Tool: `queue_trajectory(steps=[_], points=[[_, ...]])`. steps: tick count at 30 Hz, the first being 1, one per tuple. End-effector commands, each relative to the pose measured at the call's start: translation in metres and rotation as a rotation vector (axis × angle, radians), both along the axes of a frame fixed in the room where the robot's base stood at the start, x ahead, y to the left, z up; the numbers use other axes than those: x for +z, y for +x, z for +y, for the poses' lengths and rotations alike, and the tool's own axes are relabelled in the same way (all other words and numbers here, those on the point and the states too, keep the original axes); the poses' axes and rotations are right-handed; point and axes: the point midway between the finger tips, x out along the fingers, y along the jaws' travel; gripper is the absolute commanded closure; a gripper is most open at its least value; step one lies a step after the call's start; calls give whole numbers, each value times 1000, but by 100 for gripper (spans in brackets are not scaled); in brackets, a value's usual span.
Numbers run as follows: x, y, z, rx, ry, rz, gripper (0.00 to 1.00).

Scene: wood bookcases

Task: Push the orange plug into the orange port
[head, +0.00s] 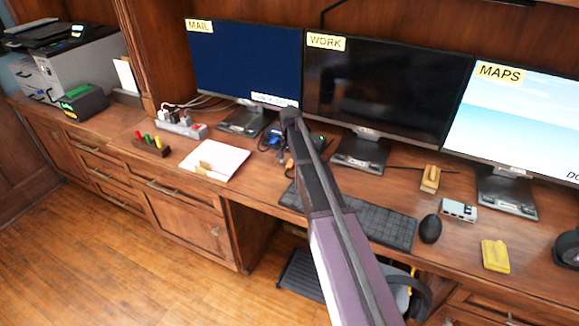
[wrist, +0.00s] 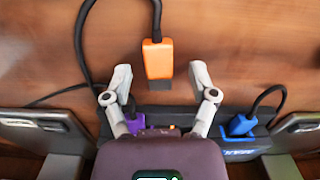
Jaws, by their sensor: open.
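In the wrist view the orange plug (wrist: 158,58) lies on the wood desk. Its dark metal end points toward the black port box (wrist: 182,118), and its black cable runs up. My gripper (wrist: 160,76) is open. Its two fingers stand on either side of the plug's front end, with gaps on both sides. A little orange (wrist: 160,131) shows on the box between the fingers; my gripper body hides much of that part, so the orange port is unclear. A purple plug (wrist: 132,116) and a blue plug (wrist: 240,125) sit at the box. In the head view my arm hides most of this area.
Monitor stands (wrist: 40,128) and (wrist: 297,132) flank the box. White paper (head: 215,160) and a power strip (head: 183,127) lie to the left.

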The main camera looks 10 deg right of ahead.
Motion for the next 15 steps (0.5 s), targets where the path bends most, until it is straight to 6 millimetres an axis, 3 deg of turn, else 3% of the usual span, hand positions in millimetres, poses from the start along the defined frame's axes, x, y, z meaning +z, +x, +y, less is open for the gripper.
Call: queue_trajectory(steps=[13,15], points=[[0,0,0,0,0,0,26],[0,0,0,0,0,0,44]])
